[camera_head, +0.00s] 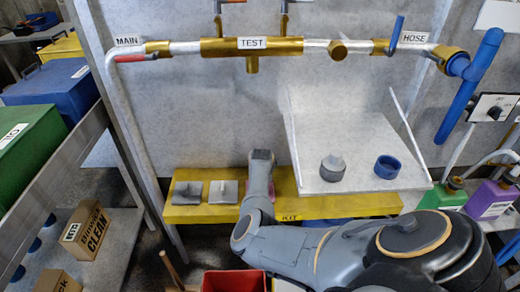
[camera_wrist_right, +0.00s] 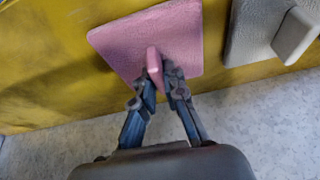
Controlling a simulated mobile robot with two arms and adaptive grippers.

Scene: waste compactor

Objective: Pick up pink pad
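The pink pad (camera_wrist_right: 118,42) is a flat pink square with a raised pink handle (camera_wrist_right: 154,66). It lies on the yellow shelf, and in the head view only a sliver of it shows beside my arm. In the right wrist view my right gripper (camera_wrist_right: 160,86) has its two fingers closed in against both sides of the handle. The pad appears flat on the yellow surface. In the head view my arm hides the gripper's fingers. My left gripper is in neither view.
Two grey pads with handles (camera_head: 186,192) (camera_head: 223,191) lie left of the pink one on the yellow shelf (camera_head: 190,213). A white tray (camera_head: 360,130) holding a grey knob piece (camera_head: 332,168) and a blue ring (camera_head: 387,167) is to the right. A red bin (camera_head: 234,281) stands below.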

